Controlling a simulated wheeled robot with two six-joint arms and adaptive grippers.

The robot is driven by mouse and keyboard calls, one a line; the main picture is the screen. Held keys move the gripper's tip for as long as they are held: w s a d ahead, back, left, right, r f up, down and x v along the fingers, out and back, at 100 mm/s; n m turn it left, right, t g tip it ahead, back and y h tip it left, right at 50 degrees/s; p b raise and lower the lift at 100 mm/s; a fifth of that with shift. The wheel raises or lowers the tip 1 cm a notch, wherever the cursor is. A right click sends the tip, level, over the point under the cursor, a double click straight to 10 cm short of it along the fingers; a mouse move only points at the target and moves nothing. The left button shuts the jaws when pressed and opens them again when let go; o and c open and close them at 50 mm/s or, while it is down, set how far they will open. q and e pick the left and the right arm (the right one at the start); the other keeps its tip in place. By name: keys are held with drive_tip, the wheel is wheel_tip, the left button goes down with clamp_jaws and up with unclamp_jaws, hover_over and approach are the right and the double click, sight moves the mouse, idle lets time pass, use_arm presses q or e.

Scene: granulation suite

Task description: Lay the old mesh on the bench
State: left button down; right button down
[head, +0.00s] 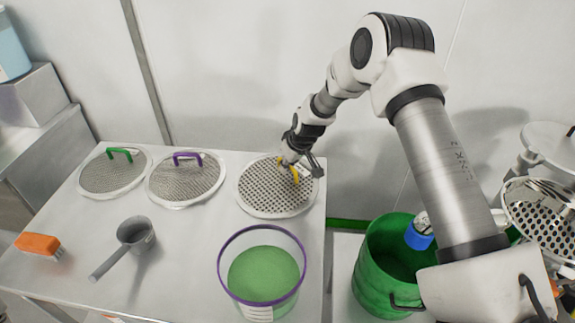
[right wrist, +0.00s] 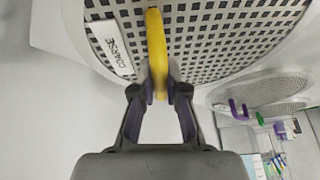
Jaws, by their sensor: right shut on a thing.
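A round coarse mesh (head: 262,198) with a pale rim and a yellow handle (head: 288,166) is flat over the back right part of the steel bench (head: 190,245). I cannot tell whether it touches the top. My right gripper (head: 287,163) is shut on the yellow handle. In the right wrist view the gripper (right wrist: 158,93) pinches the yellow handle (right wrist: 156,45), beside a label reading COARSE on the mesh (right wrist: 215,35). My left gripper is not in view.
Meshes with a green handle (head: 112,176) and a purple handle (head: 185,181) lie to the left. A purple-rimmed tub of green material (head: 262,275), a scoop (head: 135,236) and an orange brush (head: 38,243) stand in front. A green bin (head: 385,275) is right of the bench.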

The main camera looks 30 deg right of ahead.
drive_tip(key=shift+f+b, duration=0.45)
drive_tip(key=shift+f, duration=0.05)
drive_tip(key=c, duration=1.1)
unclamp_jaws()
drive_tip(key=v, duration=1.2)
drive_tip(key=shift+s+f, duration=0.1)
